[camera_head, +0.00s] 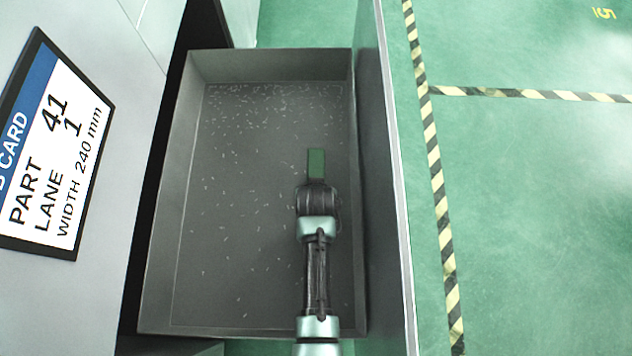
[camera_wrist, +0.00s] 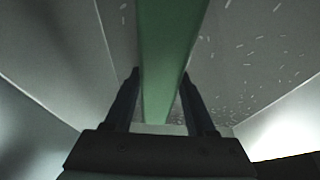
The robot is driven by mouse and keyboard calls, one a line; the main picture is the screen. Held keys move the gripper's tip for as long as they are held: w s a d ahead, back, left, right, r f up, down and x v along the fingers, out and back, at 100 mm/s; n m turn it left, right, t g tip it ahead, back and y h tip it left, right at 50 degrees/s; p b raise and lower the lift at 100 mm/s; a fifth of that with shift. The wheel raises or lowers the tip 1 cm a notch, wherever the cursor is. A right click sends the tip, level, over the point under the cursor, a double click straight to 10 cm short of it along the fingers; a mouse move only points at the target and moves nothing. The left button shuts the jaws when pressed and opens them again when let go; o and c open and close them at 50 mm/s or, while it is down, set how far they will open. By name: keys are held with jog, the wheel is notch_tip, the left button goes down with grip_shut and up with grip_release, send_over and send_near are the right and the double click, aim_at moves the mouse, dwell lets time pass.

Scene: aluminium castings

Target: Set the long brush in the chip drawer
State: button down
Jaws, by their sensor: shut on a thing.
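The long brush shows as a green bar (camera_head: 316,163) just beyond my gripper (camera_head: 317,186) in the head view. In the wrist view the green brush (camera_wrist: 168,60) runs between the two dark fingers of my gripper (camera_wrist: 160,85), which is shut on it. Its bristles cannot be made out. The grey chip drawer (camera_head: 178,200) is pulled open, and my gripper and the brush are over its right half. White chips lie scattered on its floor, thickest at the far end. I cannot tell whether the brush touches the floor.
The drawer's tall front panel (camera_head: 392,200) stands along its right side. A card (camera_head: 52,150) reading PART 41, LANE 1, WIDTH 240 mm is on the grey cabinet at left. Green floor with black-and-yellow tape (camera_head: 440,190) is open to the right.

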jog(key=shift+f, duration=0.5)
jog(key=shift+c, duration=1.1)
grip_release()
jog(key=p+v, duration=0.6)
jog(key=v, duration=0.7)
jog(key=w+r+t, duration=0.4)
jog(key=w+r, duration=0.2)
jog(key=r, duration=0.6)
jog(key=w+a+r+t, duration=0.1)
jog(key=w+r+t, duration=0.35)
jog(key=r, duration=0.75)
jog(key=w+r+t, duration=0.3)
jog(key=w+r, duration=0.5)
jog(key=r, duration=0.4)
jog(key=s+r+t, duration=0.3)
jog(key=r, duration=0.9)
jog(key=s+r+t, duration=0.2)
jog(key=r+t, duration=0.2)
jog(key=r, duration=0.8)
jog(key=s+d+r+t, duration=0.1)
jog(key=s+r+t, duration=0.3)
jog(key=s+r, duration=0.6)
notch_tip(320, 180, up, 4)
jog(key=shift+s+f, duration=0.15)
jog(key=shift+f, duration=0.05)
jog(key=shift+t, duration=0.25)
